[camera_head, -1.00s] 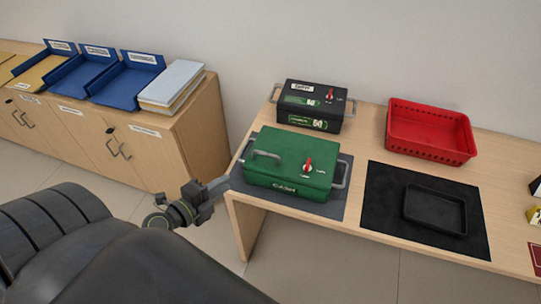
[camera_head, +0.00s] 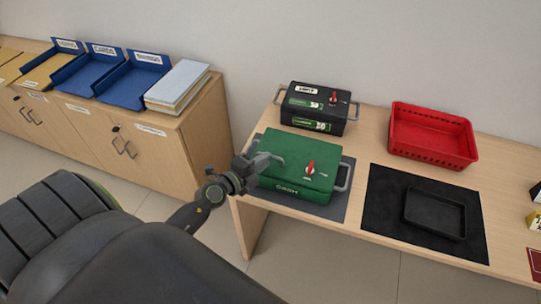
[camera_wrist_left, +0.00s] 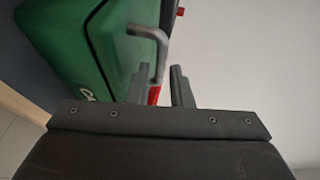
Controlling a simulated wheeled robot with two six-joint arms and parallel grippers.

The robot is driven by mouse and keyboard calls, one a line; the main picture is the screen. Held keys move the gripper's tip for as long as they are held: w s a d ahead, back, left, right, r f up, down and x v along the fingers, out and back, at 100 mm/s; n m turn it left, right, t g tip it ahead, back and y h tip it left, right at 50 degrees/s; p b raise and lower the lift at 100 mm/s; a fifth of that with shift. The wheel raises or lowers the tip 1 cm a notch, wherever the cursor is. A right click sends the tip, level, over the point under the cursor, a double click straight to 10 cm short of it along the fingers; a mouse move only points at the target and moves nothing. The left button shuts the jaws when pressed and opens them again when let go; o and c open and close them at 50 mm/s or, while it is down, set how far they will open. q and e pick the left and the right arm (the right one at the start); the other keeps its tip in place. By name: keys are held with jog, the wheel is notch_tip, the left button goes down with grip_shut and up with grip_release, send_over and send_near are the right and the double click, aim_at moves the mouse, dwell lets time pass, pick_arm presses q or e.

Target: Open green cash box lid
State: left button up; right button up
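The green cash box (camera_head: 300,160) stands on a dark mat on the desk with its lid closed. My left gripper (camera_head: 260,161) is at this handle, over the box's left edge. In the left wrist view its two fingers (camera_wrist_left: 161,88) are apart, and the handle's end appears between them. I cannot tell whether they touch it. My right gripper is not in view.
A black cash box (camera_head: 314,108) stands just behind the green one. A red basket (camera_head: 432,152) and a black tray (camera_head: 435,213) on a black mat (camera_head: 384,205) are to the right. A cabinet (camera_head: 165,155) with blue trays (camera_head: 133,83) stands at left.

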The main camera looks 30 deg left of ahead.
pick_arm(q)
jog(key=shift+x, duration=1.9)
jog(key=shift+c, duration=0.5)
grip_shut()
